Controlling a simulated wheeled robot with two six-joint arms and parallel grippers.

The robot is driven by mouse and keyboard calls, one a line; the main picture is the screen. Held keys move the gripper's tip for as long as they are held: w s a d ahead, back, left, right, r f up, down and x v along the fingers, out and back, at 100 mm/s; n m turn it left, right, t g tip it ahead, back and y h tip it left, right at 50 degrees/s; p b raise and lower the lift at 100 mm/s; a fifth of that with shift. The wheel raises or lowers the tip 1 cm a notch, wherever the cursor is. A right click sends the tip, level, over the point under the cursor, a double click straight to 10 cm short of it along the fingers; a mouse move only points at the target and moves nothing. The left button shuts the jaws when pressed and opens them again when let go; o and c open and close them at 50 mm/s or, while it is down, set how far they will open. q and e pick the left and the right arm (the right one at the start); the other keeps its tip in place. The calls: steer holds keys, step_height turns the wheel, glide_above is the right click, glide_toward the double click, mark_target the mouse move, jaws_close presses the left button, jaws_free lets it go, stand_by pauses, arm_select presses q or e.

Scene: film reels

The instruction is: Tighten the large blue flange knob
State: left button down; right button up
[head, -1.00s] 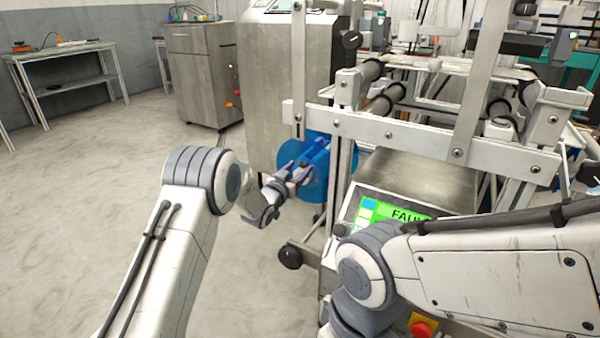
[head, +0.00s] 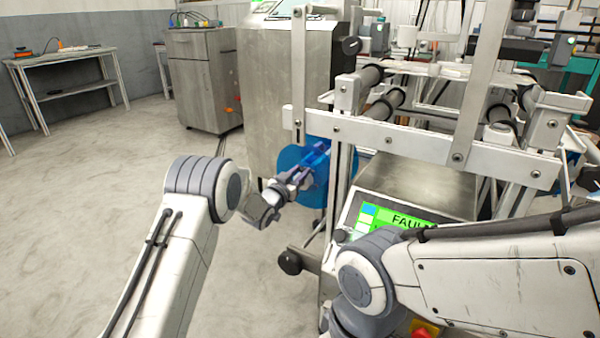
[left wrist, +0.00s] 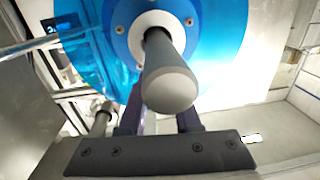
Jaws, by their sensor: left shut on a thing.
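The large blue flange (head: 290,162) is a round blue disc on the side of the machine frame, partly behind a white upright. It fills the top of the left wrist view (left wrist: 222,28), with a bolted blue hub and a grey round-ended spindle (left wrist: 170,85) standing out from its middle. A blue knob part (head: 317,155) shows at my gripper's tips in the head view. My left gripper (head: 304,176) is at the flange and shut on the blue knob. Its purple fingers reach up behind the spindle in the wrist view, where their tips are hidden. My right gripper is out of view.
White machine rails (head: 425,143) and uprights stand close to the right of the flange. A green screen (head: 395,218) reading part of "FAULT" is below. A steel cabinet (head: 285,85) stands behind. The floor on the left is clear.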

arm_select(q)
steer(key=h, duration=0.1)
steer(key=m+g+h+p, duration=0.2)
steer(key=shift+w+a+r, duration=0.2)
steer(key=shift+w+a, duration=0.05)
steer(key=shift+a, duration=0.15)
steer(key=shift+w+a+f+m+g+h+p, duration=0.1)
steer(key=shift+m+g+h+p, duration=0.5)
steer(key=shift+m+g+h, duration=0.4)
steer(key=shift+w+f+m+g+h+b, duration=0.15)
steer(key=shift+m+g+h+b, duration=0.15)
steer(key=shift+m+g+h, duration=0.55)
steer(key=shift+a+m+g+h+b, duration=0.1)
steer(key=shift+m+g+h+b, duration=0.65)
steer(key=shift+g, duration=0.3)
steer(key=shift+w, duration=0.1)
steer(key=c, duration=0.6)
jaws_free()
steer(key=shift+r, duration=0.2)
